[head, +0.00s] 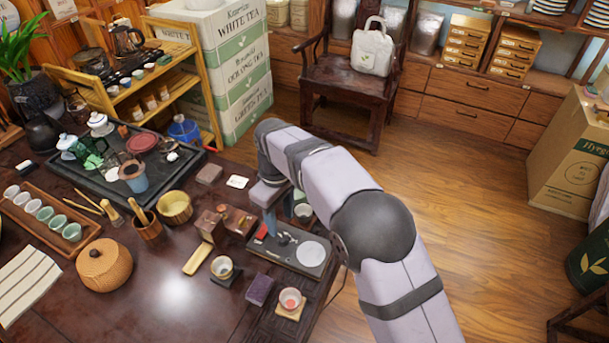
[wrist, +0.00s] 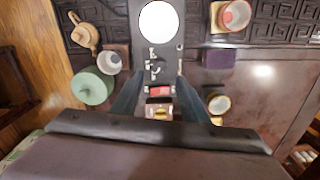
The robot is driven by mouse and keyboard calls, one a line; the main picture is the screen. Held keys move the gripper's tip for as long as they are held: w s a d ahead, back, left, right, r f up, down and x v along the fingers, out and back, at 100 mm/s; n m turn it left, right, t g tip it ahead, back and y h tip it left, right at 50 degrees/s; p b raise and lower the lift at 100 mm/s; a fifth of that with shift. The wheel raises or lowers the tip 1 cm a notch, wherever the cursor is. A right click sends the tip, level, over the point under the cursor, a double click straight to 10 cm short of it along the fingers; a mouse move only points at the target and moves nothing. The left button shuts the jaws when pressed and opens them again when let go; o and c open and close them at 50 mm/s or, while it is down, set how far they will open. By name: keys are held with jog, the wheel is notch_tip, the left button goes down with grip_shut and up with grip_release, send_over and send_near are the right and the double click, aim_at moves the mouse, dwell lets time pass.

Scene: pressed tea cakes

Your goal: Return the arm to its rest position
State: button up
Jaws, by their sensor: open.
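My arm reaches in from the right in the head view and bends down over the near-right part of the dark tea table (head: 130,310). My gripper (head: 270,220) points down, partly hidden by my own wrist. In the wrist view my gripper (wrist: 159,97) has its two bluish fingers well apart, with nothing held between them. Below it are a grey panel (head: 285,250) with a white round plate (head: 312,253) and a small red piece (head: 262,232). The plate also shows in the wrist view (wrist: 158,22).
Beside the panel stand small brown boxes (head: 239,221), a white cup (head: 222,266), a purple block (head: 260,289) and a cup with red inside (head: 290,299). The wrist view shows a green round lidded piece (wrist: 92,88) and a clay teapot (wrist: 84,34).

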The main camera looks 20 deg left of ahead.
jog(key=shift+d, duration=0.1)
jog(key=w+d+r+m, duration=0.1)
jog(key=d+r+m, duration=0.1)
jog(key=d, duration=0.5)
jog(key=w+d+r+m+p, duration=0.1)
jog(key=d+m, duration=0.2)
jog(key=d, duration=0.5)
jog(key=w+d+r+m, duration=0.2)
jog(key=d, duration=0.5)
jog(key=s+d+f+m, duration=0.1)
jog(key=s+d+m, duration=0.3)
jog(key=s+d, duration=0.3)
jog(key=s+d+f+m+p, duration=0.1)
jog(key=s+d+m, duration=0.4)
jog(key=d, duration=0.8)
jog(key=s, duration=0.3)
jog(key=shift+s+d, duration=0.15)
jog(key=shift+s, duration=0.15)
